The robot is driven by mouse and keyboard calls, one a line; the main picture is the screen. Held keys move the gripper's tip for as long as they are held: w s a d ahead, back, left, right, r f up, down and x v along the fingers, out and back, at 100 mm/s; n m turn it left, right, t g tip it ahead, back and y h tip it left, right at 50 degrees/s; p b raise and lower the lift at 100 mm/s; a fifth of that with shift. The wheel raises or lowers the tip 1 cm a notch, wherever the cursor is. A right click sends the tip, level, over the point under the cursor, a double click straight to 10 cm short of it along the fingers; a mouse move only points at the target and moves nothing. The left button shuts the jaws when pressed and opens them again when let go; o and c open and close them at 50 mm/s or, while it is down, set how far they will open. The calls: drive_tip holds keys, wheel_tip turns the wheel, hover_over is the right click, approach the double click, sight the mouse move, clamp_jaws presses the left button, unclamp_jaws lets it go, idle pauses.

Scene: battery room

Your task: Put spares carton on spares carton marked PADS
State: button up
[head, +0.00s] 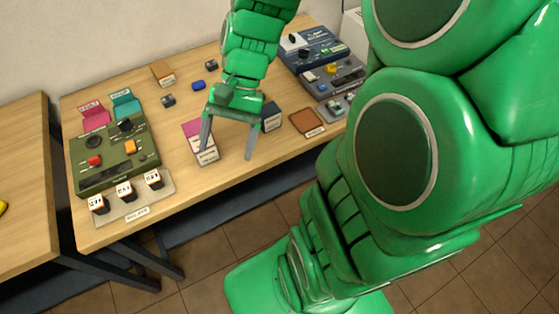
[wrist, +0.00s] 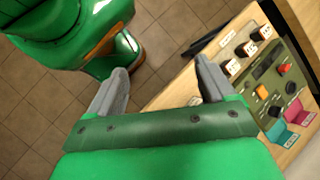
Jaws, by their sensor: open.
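My gripper (head: 227,154) is open over the front part of the table in the head view, fingers pointing down. A carton with a pink top and white label (head: 208,158) stands at its left finger, which partly covers it; I cannot tell if they touch. A dark blue carton (head: 271,119) with a pale label stands right of the gripper. An orange-brown carton (head: 163,75) stands at the back. The carton labels are too small to read.
A green control panel (head: 115,152) with a labelled front strip stands at the left. Grey-blue devices (head: 322,65) fill the back right. A brown flat tray (head: 307,122) lies near the right front edge. Small dark and blue blocks (head: 198,86) lie mid-table.

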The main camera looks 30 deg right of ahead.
drive_tip(key=s+d+r+n+t+h, duration=0.1)
drive_tip(key=s+d+r+n+h, duration=0.1)
drive_tip(key=s, duration=0.3)
drive_tip(key=s+d+r+n+t+h, duration=0.1)
drive_tip(key=s+d+n+h, duration=0.2)
drive_tip(key=s, duration=0.3)
drive_tip(key=shift+s+d+r+n+h, duration=0.15)
drive_tip(key=shift+s+r+n+h, duration=0.1)
drive_tip(key=shift+r+n+h, duration=0.25)
drive_tip(key=shift+f, duration=0.2)
